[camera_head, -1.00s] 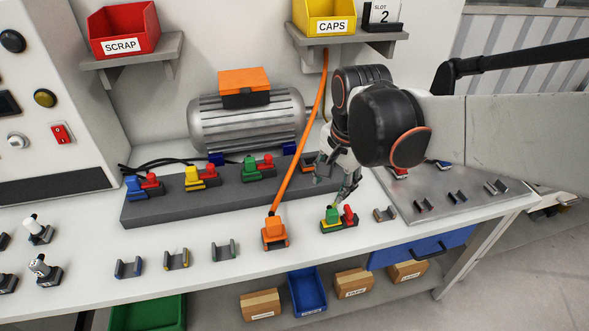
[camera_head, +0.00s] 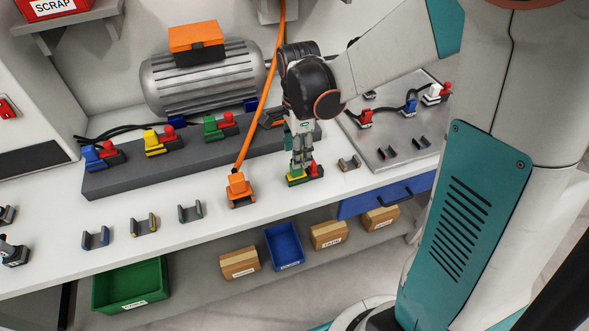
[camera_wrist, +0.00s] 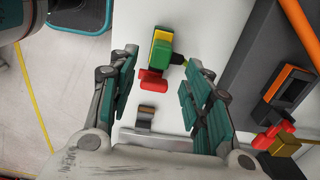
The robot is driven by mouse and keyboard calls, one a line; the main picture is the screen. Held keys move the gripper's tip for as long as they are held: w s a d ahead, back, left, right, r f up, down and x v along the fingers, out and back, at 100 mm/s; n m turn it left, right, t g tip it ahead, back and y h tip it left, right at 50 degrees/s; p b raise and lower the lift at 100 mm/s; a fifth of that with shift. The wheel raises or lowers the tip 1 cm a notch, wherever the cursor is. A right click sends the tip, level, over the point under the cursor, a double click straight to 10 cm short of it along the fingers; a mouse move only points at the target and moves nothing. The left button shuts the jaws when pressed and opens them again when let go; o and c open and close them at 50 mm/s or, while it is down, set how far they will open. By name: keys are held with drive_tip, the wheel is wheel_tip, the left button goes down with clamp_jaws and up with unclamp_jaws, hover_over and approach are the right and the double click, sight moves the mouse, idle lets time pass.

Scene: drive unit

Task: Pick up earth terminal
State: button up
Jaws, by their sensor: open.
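The earth terminal (camera_head: 296,179), a small green and yellow block with a red part beside it, sits on the white bench just right of the orange connector. My gripper (camera_head: 302,165) points down directly over it, open, with its fingers partly hiding the terminal's top. In the wrist view the terminal's green and yellow body (camera_wrist: 162,48) and red part (camera_wrist: 151,79) lie in the gap between the two spread fingers. I cannot tell whether the fingers touch it.
The orange connector (camera_head: 239,191) with its orange cable stands close on the left. A grey terminal rail (camera_head: 110,184) and a motor (camera_head: 200,82) are behind. An empty holder (camera_head: 349,163) and a metal plate (camera_head: 395,150) lie to the right. A green bin (camera_head: 130,287) is below.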

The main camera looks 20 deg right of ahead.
sight(296, 172)
wheel_tip(296, 172, down, 6)
drive_tip(key=b, duration=0.2)
drive_tip(key=shift+a+f+b, duration=0.15)
drive_tip(key=shift+f+b, duration=0.1)
drive_tip(key=shift+b, duration=0.05)
clamp_jaws()
